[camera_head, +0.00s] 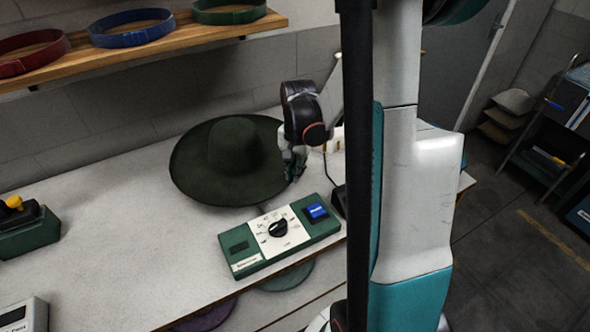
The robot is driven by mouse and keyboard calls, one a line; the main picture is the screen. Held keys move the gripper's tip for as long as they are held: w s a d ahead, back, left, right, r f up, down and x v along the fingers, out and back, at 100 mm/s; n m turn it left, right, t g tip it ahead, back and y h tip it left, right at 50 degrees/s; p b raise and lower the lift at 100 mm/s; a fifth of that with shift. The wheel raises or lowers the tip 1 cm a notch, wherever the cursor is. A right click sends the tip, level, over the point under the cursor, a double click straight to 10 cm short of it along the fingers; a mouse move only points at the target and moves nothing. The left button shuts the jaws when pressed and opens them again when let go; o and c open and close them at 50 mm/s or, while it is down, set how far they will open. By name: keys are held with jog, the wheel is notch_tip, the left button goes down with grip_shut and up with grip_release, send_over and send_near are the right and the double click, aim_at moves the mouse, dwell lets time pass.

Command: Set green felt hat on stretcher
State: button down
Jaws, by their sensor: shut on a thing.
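The dark green felt hat (236,148), with a wide brim and rounded crown, is at the middle of the white table, crown up and slightly tilted. My gripper (291,170) is at the right edge of its brim and is shut on it. The fingertips are small and partly lost against the dark felt. No stretcher form shows clearly; whatever is beneath the hat is hidden by the brim, and I cannot tell whether the hat rests on anything.
A green control box (240,264) with a dial and blue button stands just in front of the hat. A wooden shelf (150,38) with red, blue and green bands hangs behind. A green device (28,240) with a yellow knob is at left. My arm hides the table's right part.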

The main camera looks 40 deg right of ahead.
jog(key=shift+f, duration=0.1)
jog(key=c, duration=1.6)
grip_release()
jog(key=shift+c, duration=0.2)
notch_tip(320, 180, up, 12)
jog(key=shift+s, duration=0.2)
jog(key=shift+d, duration=0.1)
